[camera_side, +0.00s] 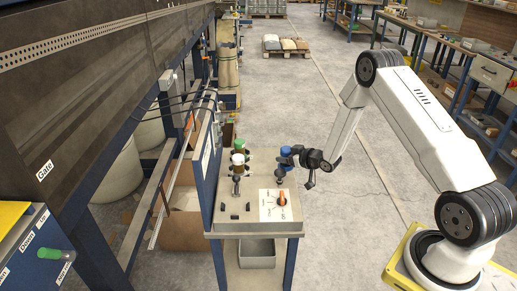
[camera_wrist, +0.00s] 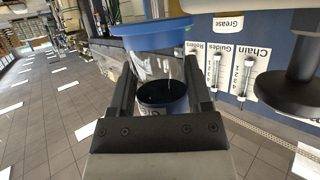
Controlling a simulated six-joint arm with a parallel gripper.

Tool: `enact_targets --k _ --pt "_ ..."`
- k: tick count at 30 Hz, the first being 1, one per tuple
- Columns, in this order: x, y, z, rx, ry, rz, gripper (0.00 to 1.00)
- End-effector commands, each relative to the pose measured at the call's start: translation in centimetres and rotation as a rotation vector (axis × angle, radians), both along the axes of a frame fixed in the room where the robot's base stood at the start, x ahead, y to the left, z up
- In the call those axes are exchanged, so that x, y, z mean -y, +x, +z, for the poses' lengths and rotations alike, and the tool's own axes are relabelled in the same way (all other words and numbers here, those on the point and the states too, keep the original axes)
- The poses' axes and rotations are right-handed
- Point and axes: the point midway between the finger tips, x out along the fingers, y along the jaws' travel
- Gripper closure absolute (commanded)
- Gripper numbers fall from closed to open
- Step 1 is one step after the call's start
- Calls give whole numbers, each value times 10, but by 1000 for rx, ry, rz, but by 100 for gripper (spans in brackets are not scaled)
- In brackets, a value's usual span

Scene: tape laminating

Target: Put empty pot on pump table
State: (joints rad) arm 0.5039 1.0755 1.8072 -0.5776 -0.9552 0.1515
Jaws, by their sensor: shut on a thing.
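The pot (camera_wrist: 158,68) has a blue lid, a clear body and a dark disc low inside. It looks clear above that disc. My gripper (camera_wrist: 163,85) is shut on it, with one finger on each side. In the side view the pot (camera_side: 286,151) shows as a small blue shape at the far right corner of the pump table (camera_side: 250,226). My gripper (camera_side: 292,158) reaches it from the right. I cannot tell whether the pot's base touches the table or a fitting there.
A green-topped pot (camera_side: 239,144) and a white-topped pot (camera_side: 238,159) stand at the table's far left. A blue frame (camera_side: 207,185) rises at left. Open floor (camera_side: 345,225) lies to the right.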

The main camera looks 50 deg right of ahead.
Motion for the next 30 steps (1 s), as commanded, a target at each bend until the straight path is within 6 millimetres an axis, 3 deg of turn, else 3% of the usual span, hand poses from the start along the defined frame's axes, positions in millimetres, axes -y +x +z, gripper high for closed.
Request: enact_targets --k 14,24,30 --pt "3 9 -10 1 0 0 100" --pt "3 10 -40 -1 0 1 100" --pt "3 11 -43 1 -1 0 100"
